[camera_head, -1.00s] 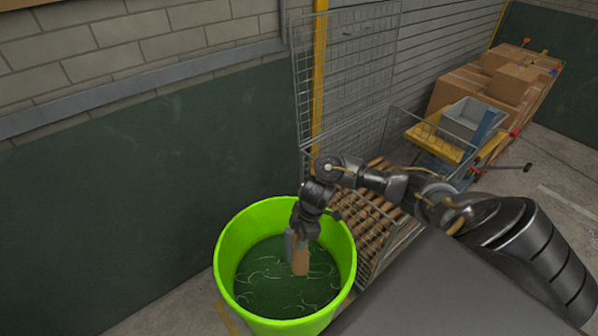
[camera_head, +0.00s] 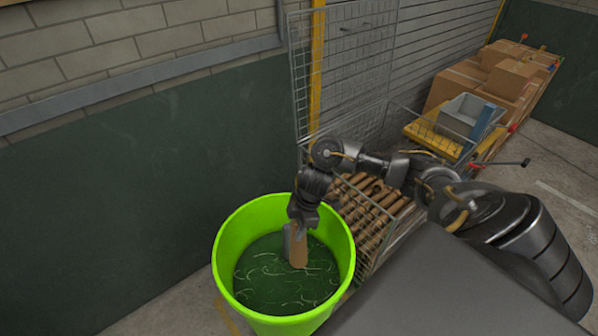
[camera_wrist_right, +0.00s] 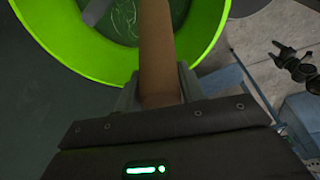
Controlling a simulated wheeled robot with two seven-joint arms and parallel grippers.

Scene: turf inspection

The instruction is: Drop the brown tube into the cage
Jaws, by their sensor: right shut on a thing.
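A brown tube (camera_head: 299,250) is held in my right gripper (camera_head: 296,232), which is shut on it. The tube points down inside a lime green bucket (camera_head: 229,229), above or at the dark green contents with pale curved strands; I cannot tell whether its lower end touches them. In the right wrist view the tube (camera_wrist_right: 157,50) runs away from the gripper (camera_wrist_right: 157,88) over the bucket (camera_wrist_right: 85,62). The wire cage (camera_head: 361,270) stands just right of the bucket and holds several brown tubes. My left gripper is not in view.
A tall mesh panel (camera_head: 345,75) rises behind the cage. A yellow cart (camera_head: 430,137) with a grey bin (camera_head: 466,117) and cardboard boxes (camera_head: 505,77) stand at the back right. A dark green wall (camera_head: 130,200) closes the left side.

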